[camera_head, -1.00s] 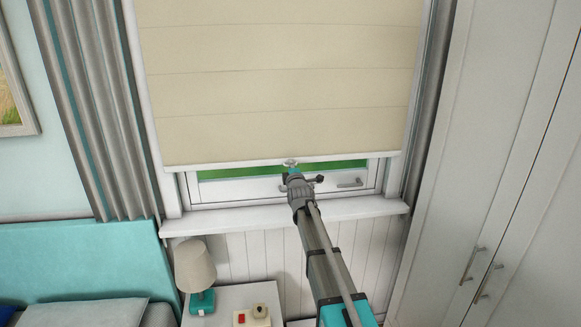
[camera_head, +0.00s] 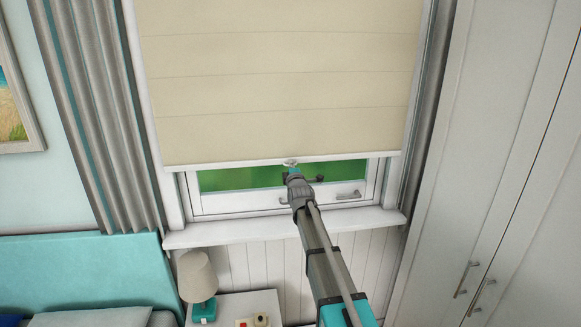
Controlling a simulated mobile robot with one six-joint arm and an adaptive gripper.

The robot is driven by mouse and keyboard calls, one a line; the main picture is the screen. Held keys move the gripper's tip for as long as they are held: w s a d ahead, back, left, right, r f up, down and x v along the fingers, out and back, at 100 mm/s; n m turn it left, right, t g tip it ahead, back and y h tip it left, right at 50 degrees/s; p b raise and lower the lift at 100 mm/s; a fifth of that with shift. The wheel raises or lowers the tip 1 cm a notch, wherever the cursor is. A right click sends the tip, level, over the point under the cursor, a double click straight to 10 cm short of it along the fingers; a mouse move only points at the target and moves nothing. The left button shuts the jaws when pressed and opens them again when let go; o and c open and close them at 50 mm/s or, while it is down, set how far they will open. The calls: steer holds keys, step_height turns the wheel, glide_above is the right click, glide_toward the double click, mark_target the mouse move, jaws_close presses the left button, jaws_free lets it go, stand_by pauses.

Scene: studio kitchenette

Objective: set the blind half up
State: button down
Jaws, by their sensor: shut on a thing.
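The cream blind (camera_head: 280,88) hangs over most of the window. Its white bottom bar (camera_head: 220,164) sits a little above the lower window frame, and a strip of green outside shows below it. A small pale pull (camera_head: 290,162) is at the middle of the bar. My gripper (camera_head: 292,170) is shut on the pull, just under the bar. My gripper and arm hide part of the glass and frame, and the fingertips are small in this view.
The window sill (camera_head: 235,228) juts out below. A bedside table (camera_head: 235,305) with a lamp (camera_head: 197,278) stands lower left. A grey curtain (camera_head: 95,110) hangs left, and a tall wardrobe (camera_head: 480,150) with handles stands close on the right.

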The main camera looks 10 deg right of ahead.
mark_target(290, 113)
step_height(290, 113, up, 19)
steer(key=p, duration=1.8)
steer(key=c, duration=0.8)
jaws_free()
steer(key=shift+o, duration=0.2)
steer(key=shift+f, duration=0.1)
step_height(290, 113, down, 25)
steer(key=b, duration=2.6)
steer(key=s+f+b, duration=0.1)
steer(key=s, duration=1.2)
steer(key=shift+f, duration=0.4)
